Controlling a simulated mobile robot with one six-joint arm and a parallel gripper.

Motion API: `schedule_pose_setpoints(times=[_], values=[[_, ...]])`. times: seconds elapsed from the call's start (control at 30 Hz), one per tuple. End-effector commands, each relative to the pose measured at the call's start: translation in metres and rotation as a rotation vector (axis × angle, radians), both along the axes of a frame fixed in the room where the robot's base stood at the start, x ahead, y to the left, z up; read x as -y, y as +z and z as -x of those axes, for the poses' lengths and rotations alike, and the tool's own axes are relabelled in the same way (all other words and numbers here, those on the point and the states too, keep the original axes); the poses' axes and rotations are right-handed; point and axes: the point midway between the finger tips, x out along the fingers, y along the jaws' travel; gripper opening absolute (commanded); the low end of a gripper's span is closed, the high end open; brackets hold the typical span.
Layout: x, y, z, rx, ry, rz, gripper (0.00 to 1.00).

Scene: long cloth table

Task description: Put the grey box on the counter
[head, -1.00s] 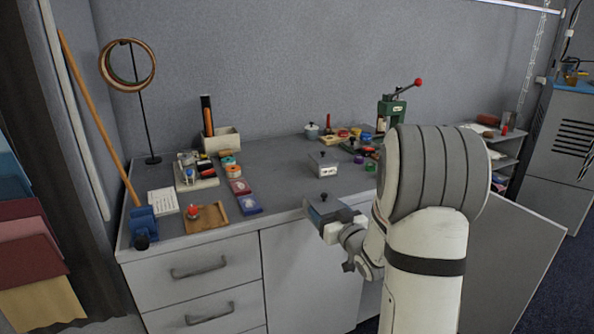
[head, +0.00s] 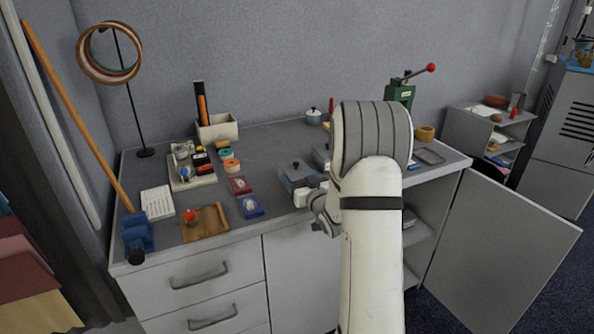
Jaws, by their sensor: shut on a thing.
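A grey box (head: 293,177) with a dark knob on its lid is at the counter's front part in the head view. My gripper (head: 306,190) is shut on it from the front right, and the wrist hides part of the box. I cannot tell whether the box touches the counter or hangs just above it. The grey counter (head: 265,148) runs along the wall. A second, similar grey box (head: 320,156) stands on the counter behind, mostly hidden by my arm.
A green press (head: 399,93) stands at the back right. An open cabinet door (head: 500,255) sticks out at the right. Bare counter shows behind the held box.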

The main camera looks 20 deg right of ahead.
Motion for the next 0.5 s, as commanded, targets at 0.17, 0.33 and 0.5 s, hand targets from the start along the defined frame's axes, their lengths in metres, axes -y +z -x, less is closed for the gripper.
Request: schedule_pose_setpoints(times=[0.17,0.33,0.5], values=[[0.0077,0.0008,-0.0036,0.001,-0.014,-0.001,0.25],[0.0079,-0.0015,-0.0033,0.002,-0.014,0.0,0.25],[0.0079,-0.0052,-0.0032,0.002,-0.014,0.0,0.25]])
